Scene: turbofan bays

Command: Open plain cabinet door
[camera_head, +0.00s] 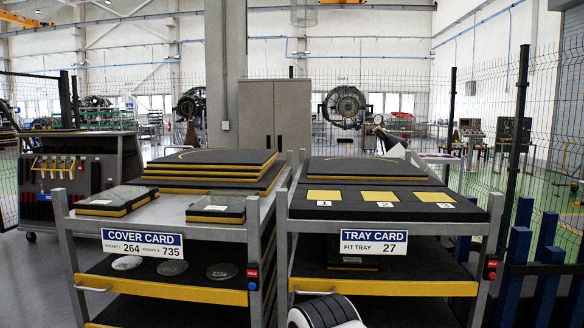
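A plain grey cabinet (256,112) stands upright behind the two carts, left of the picture's middle. A vertical seam splits its front into a left and a right door, and both look shut. Small dark marks sit low near the seam, too small to tell if they are handles. The carts and the stacked trays hide its lower part.
A cover card cart (203,291) stands front left, a tray card cart (384,288) front right, with little gap between them. A tool cabinet (67,170) stands at the left. Blue posts (549,270) and mesh fencing line the right. Grey floor shows at left.

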